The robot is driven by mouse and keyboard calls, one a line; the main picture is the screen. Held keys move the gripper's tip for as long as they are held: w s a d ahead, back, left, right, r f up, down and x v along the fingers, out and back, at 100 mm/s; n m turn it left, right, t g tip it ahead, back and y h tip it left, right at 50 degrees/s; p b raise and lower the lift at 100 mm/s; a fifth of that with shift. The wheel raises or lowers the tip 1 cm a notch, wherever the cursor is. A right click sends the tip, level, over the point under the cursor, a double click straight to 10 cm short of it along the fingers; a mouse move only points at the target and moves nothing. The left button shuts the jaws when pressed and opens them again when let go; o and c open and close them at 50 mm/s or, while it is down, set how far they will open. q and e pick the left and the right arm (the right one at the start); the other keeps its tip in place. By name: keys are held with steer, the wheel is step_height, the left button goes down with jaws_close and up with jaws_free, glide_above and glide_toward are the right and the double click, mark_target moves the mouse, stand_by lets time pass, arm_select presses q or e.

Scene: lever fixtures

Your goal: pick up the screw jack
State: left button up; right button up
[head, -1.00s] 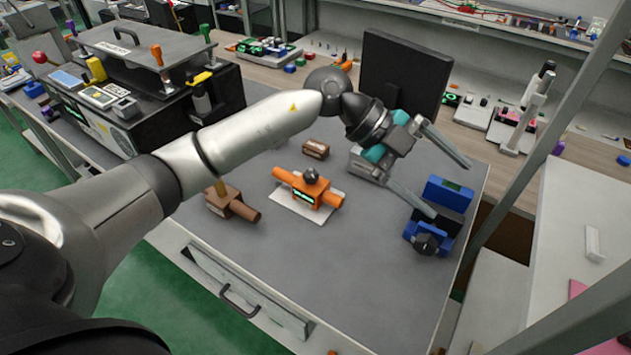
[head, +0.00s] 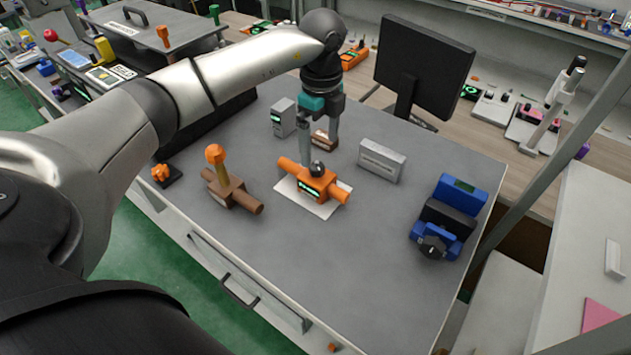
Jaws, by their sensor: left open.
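No part is clearly marked as the screw jack. A small brown block (head: 324,141) shows behind the fingers. My right gripper is not in view.
A blue fixture (head: 447,215) stands right, grey boxes (head: 382,160) (head: 283,118) and a dark monitor (head: 425,65) behind. The grey table's front is clear.

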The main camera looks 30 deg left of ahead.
mark_target(316, 165)
arm_select(q)
step_height(316, 165, down, 3)
steer(key=shift+f, duration=0.1)
steer(key=f, duration=0.4)
steer(key=shift+s+a+b, duration=0.25)
steer(key=shift+b, duration=0.05)
steer(key=shift+f, duration=0.55)
steer(key=shift+r, duration=0.1)
jaws_close()
